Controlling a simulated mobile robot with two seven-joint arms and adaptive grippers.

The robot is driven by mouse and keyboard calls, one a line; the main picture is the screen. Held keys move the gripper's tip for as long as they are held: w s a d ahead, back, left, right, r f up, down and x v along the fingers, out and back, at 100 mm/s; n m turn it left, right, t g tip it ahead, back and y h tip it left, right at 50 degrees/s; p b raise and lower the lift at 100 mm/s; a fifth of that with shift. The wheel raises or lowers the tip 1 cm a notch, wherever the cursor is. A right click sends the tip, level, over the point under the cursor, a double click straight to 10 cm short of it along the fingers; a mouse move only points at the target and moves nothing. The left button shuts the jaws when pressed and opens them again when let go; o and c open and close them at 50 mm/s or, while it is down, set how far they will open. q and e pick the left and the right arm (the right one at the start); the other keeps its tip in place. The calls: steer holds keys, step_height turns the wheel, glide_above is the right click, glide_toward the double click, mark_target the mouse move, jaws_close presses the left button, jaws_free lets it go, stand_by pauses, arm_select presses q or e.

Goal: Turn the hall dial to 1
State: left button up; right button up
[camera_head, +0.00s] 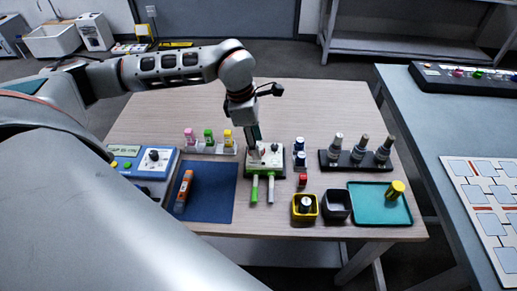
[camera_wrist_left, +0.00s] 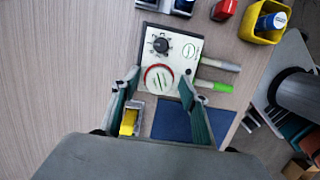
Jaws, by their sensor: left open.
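A pale box stands mid-table under my left gripper. In the left wrist view its top carries a black dial (camera_wrist_left: 161,45) with a ring of marks too small to read. Beside the dial is a round, red-rimmed disc (camera_wrist_left: 158,79). I cannot tell which number the dial points at, nor see a label naming it as the hall dial. A blue and white box (camera_head: 148,168) at the left also has a dark dial (camera_head: 154,155). My left gripper (camera_head: 255,142) is open, its fingers (camera_wrist_left: 160,92) spread above the pale box with nothing between them.
A rack of pink, green and yellow bottles (camera_head: 208,139) stands left of the pale box. Grey and green handles (camera_head: 270,187) lie in front. A blue mat (camera_head: 215,205), yellow bin (camera_head: 304,218), dark bin (camera_head: 336,206) and teal tray (camera_head: 370,213) line the front. The table's back is clear.

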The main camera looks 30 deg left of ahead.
arm_select(q)
steer(key=shift+f, duration=0.35)
steer(key=shift+r, duration=0.1)
stand_by(0.3)
steer(key=c, duration=0.7)
